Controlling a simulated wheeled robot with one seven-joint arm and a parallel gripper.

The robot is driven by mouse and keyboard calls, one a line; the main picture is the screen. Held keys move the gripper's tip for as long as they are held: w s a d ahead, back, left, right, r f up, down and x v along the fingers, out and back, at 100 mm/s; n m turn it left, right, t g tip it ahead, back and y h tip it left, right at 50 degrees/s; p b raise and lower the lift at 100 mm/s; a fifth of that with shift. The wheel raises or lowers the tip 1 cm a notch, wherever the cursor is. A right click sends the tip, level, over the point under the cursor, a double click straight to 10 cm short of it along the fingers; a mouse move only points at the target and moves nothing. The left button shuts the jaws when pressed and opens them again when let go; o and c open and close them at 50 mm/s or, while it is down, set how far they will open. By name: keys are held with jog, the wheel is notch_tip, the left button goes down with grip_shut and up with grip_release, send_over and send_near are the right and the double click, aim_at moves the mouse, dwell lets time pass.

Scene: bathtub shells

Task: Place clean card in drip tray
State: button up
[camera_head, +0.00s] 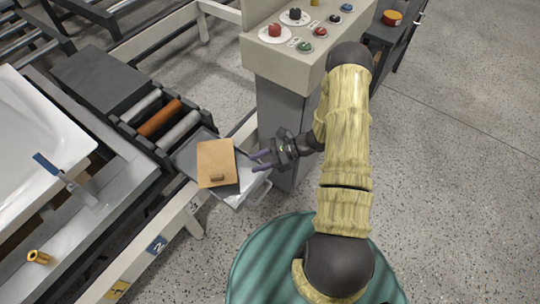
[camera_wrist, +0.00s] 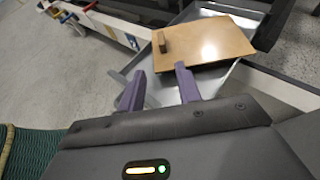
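A tan rectangular card (camera_head: 216,160) with a small block-like grip at its near edge lies over the grey metal tray (camera_head: 243,197), which looks like the drip tray. The card covers much of the tray; I cannot tell whether it rests on the tray floor or its rim. The card (camera_wrist: 212,42), its block and the tray (camera_wrist: 165,92) also show in the wrist view. My gripper (camera_head: 260,161) is just right of the card, near the tray's right edge. Its two purple fingers (camera_wrist: 158,73) are apart with nothing between them, close to the card's block edge.
A control box (camera_head: 300,50) with several buttons stands behind my gripper. A roller rack (camera_head: 160,118) is left of the tray. Further left are a white tub shell (camera_head: 35,125), a blue-handled tool (camera_head: 62,178) and a brass fitting (camera_head: 38,257). Open floor lies to the right.

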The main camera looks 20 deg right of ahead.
jog(key=shift+v, duration=1.3)
jog(key=shift+r, duration=0.1)
jog(key=shift+s+a+r+n, duration=0.1)
jog(key=shift+r+n, duration=0.15)
jog(key=shift+n, duration=0.05)
jog(key=s+r+n+h, duration=0.3)
jog(key=r+n+h, duration=0.1)
jog(key=r+n, duration=0.2)
jog(key=s+d+r+n+h, duration=0.1)
jog(key=s+r+n+h, duration=0.3)
jog(key=r, duration=0.5)
jog(key=s+d+r+n+t+h, duration=0.1)
jog(key=s+r+n+h, duration=0.2)
jog(key=r+n+h, duration=0.2)
notch_tip(320, 180, up, 3)
jog(key=n, duration=0.3)
jog(key=shift+s+r+n, duration=0.15)
jog(key=shift+s+n, duration=0.15)
jog(key=shift+n, duration=0.1)
